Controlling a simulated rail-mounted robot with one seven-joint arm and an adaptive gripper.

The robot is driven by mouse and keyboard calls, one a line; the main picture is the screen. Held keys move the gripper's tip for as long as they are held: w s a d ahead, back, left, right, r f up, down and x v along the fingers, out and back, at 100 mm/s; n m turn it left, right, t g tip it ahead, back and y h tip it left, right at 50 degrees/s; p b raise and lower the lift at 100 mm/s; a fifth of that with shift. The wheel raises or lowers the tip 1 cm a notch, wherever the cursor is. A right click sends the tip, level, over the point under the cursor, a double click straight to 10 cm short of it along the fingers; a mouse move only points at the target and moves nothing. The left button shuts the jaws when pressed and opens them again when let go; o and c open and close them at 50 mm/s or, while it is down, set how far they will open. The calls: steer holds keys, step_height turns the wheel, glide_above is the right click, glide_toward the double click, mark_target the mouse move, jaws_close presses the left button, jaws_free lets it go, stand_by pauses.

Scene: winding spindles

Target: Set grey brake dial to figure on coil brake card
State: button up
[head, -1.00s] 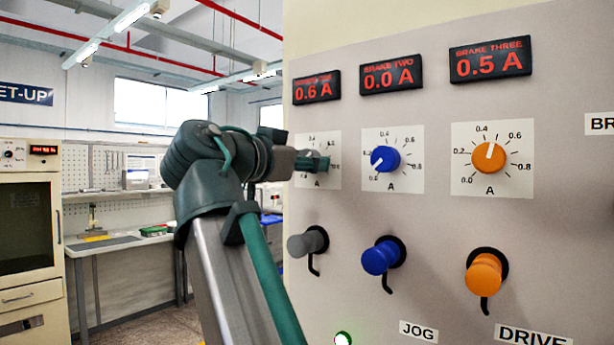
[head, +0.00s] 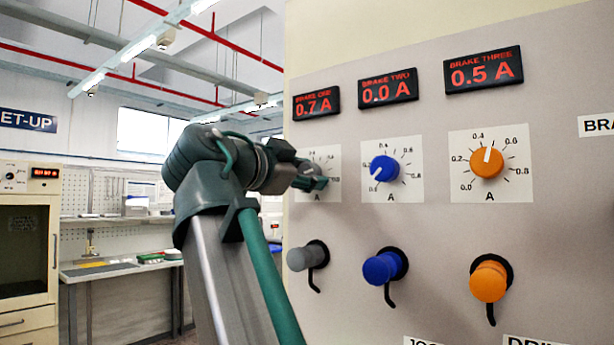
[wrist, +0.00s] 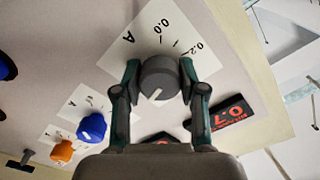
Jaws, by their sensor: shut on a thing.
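The grey brake dial (wrist: 160,80) sits on a white scale card in the wrist view, with a white pointer mark on its face. My gripper (wrist: 160,83) is shut on the dial, one finger on each side. In the head view my gripper (head: 318,178) is at the leftmost scale card (head: 326,156) and hides the dial. The Brake One display (head: 316,103) above it reads 0.7 A. The coil brake card with the figure is not seen in these frames.
Below are a grey knob (head: 304,258), a blue knob (head: 382,267) and an orange knob (head: 489,280).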

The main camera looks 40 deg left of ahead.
steer(key=o, duration=1.1)
steer(key=shift+o, duration=0.2)
